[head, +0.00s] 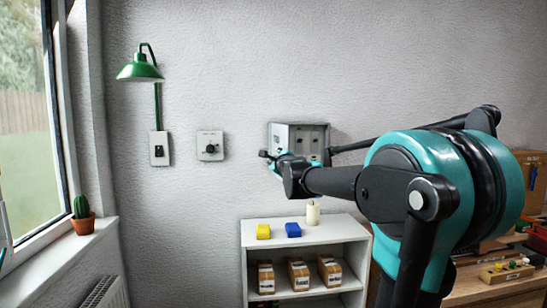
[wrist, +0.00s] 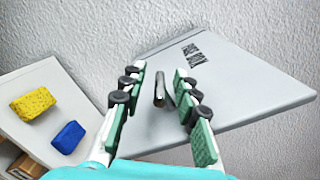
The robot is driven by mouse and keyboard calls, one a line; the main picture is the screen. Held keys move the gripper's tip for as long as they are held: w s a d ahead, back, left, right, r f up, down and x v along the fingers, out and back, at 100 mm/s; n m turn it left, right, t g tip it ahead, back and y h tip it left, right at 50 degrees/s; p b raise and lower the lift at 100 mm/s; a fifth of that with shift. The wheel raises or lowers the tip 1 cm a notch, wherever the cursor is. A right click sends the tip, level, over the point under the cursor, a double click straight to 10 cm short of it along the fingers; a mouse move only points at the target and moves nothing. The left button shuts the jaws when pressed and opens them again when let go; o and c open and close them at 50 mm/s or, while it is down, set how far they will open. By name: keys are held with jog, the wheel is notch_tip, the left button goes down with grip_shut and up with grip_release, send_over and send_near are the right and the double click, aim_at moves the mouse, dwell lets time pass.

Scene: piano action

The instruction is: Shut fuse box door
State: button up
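The fuse box (head: 312,136) is a grey box on the wall, with dark fittings showing inside. Its grey door (head: 280,136) stands open at the box's left side, seen at a steep angle. In the wrist view the door (wrist: 235,85) fills the middle and right, with "FUSE BOX" lettering. A small dark metallic handle (wrist: 160,88) stands out from it. My gripper (wrist: 160,72) is open, its green-padded fingers on either side of the handle, with gaps visible. In the head view my gripper (head: 268,156) is in front of the door's lower edge; its fingers are too small to read.
A white shelf (head: 258,234) below carries a yellow sponge (head: 263,231), a blue block (head: 293,230) and a candle (head: 313,212). A dial plate (head: 210,146) and a green lamp (head: 140,68) are on the wall to the left. A workbench (head: 480,287) stands at right.

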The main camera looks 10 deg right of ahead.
jog(key=shift+w+a, duration=0.15)
jog(key=shift+w, duration=1.6)
jog(key=shift+s, duration=0.1)
grip_shut()
